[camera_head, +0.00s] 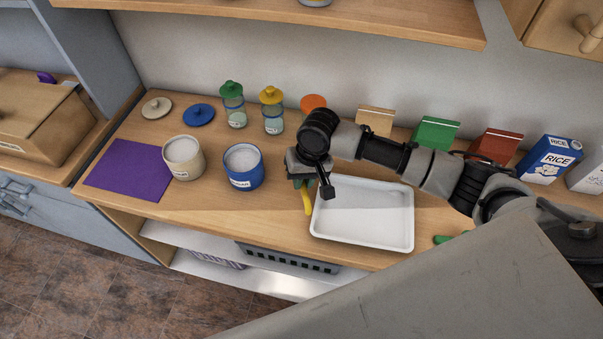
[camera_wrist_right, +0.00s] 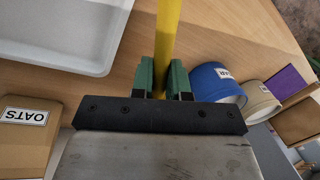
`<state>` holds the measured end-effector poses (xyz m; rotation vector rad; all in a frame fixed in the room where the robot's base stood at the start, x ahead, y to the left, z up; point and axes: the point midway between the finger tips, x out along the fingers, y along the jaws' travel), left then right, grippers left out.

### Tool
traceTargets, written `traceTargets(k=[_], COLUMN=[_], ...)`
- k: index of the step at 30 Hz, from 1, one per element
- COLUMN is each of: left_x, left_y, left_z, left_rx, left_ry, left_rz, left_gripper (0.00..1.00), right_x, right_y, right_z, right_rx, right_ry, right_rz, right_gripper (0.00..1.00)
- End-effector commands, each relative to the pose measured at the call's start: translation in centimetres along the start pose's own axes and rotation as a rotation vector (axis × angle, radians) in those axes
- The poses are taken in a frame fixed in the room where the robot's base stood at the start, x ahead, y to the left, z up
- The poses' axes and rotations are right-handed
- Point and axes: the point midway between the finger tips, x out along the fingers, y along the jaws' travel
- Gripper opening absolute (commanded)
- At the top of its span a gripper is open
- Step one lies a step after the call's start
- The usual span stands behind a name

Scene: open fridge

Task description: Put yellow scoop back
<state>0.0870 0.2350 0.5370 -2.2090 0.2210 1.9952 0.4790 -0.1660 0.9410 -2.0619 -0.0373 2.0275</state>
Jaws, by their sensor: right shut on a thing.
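The yellow scoop (camera_head: 307,201) is just left of the white tray, partly hidden by my right gripper (camera_head: 304,183). In the right wrist view, its long yellow handle (camera_wrist_right: 168,35) stands between the green fingers of my right gripper (camera_wrist_right: 166,80), which is shut on it. I cannot tell whether the scoop touches the counter. The white tray (camera_head: 340,235) is empty and lies beside the scoop; it also shows in the right wrist view (camera_wrist_right: 60,62). My left gripper is not in view.
An open blue canister (camera_head: 243,177) and an open cream canister (camera_head: 183,165) stand left of the gripper, beside a purple mat (camera_head: 125,170). Lidded jars (camera_head: 234,112) and several boxes (camera_head: 436,133) line the wall. A green item (camera_head: 442,239) lies right of the tray.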

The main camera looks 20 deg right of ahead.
Motion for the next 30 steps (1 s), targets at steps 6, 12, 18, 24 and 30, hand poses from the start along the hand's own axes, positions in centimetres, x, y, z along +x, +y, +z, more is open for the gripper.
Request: traceTargets(k=[6,12,18,24,30], left_x=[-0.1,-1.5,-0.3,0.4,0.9], left_y=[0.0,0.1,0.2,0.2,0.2], left_z=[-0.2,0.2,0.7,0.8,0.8], left_rx=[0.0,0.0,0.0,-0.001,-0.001], left_ry=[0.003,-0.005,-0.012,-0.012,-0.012], left_rz=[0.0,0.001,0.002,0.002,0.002], left_gripper=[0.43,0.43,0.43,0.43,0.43], right_x=[-0.1,-0.4,2.0,4.0,5.2], right_y=[0.0,-0.1,0.4,0.8,1.0], right_z=[0.0,0.2,0.2,0.2,0.1], right_rx=[0.0,0.0,0.001,0.0,0.0], right_ry=[-0.001,-0.003,-0.001,-0.003,-0.001], right_rz=[-0.001,0.002,0.003,0.003,0.002], right_gripper=[0.0,0.0,0.0,0.0,0.0])
